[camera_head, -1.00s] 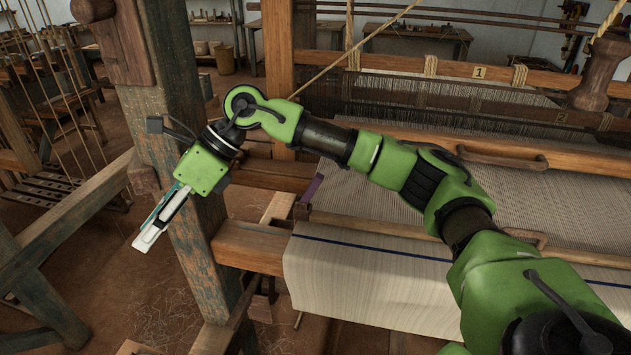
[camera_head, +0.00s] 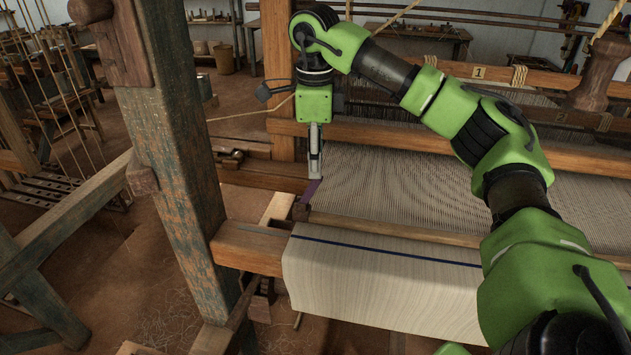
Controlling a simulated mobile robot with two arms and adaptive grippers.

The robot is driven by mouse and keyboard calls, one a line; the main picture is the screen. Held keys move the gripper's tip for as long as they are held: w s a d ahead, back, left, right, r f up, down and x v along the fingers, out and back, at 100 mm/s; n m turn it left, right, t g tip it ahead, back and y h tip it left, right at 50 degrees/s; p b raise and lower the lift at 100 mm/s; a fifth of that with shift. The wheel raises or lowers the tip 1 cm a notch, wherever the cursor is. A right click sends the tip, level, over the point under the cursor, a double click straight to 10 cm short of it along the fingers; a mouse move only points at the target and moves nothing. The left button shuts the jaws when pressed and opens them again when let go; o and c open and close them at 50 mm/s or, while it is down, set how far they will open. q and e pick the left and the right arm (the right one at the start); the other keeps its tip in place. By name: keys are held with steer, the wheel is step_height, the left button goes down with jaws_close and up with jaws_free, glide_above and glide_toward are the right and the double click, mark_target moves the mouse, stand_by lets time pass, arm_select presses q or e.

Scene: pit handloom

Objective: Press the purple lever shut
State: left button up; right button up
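The purple lever (camera_head: 311,190) sticks up at a tilt at the left end of the cloth roller, beside the loom's front beam. My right gripper (camera_head: 314,172) points straight down, with its fingertips right at the lever's upper end. Whether they touch it cannot be told. The fingers appear close together, seen edge-on, with nothing visible between them. The lever's base is partly hidden behind the roller end. My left gripper is not in the view.
Woven cloth (camera_head: 390,275) hangs over the front beam to the right of the lever. A thick wooden post (camera_head: 172,170) stands at the left. The warp threads (camera_head: 400,185) stretch behind the roller. Floor shows at the lower left.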

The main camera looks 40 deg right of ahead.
mark_target(316, 183)
steer(key=f+p, duration=0.1)
steer(key=f, duration=0.5)
steer(key=shift+w+d+f+p, duration=0.15)
steer(key=shift+w+f+p, duration=0.05)
steer(key=shift+f+p, duration=0.15)
jaws_close()
